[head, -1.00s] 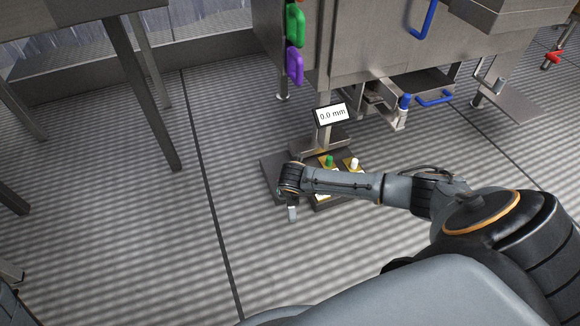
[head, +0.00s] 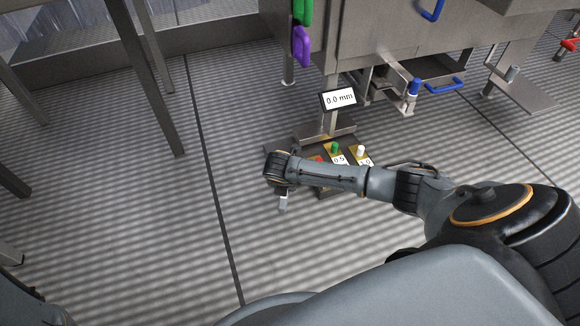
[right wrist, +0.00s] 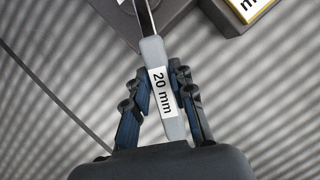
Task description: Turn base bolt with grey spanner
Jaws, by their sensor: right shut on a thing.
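In the right wrist view, the grey spanner (right wrist: 160,88) has a white label reading "20 mm" on its handle. My right gripper (right wrist: 159,78) is shut on this handle, with a finger on each side. The spanner's metal shank runs up out of the top of the picture, over a dark block, and its head is out of view. In the head view, my right arm reaches low over the floor beside a small stand, and its wrist hides part of that stand. I cannot make out the base bolt. My left gripper is not in view.
The stand carries a display (head: 339,99) reading "0.0 mm". Blocks with a green knob (head: 335,148) and a white knob (head: 361,151) are at its foot.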

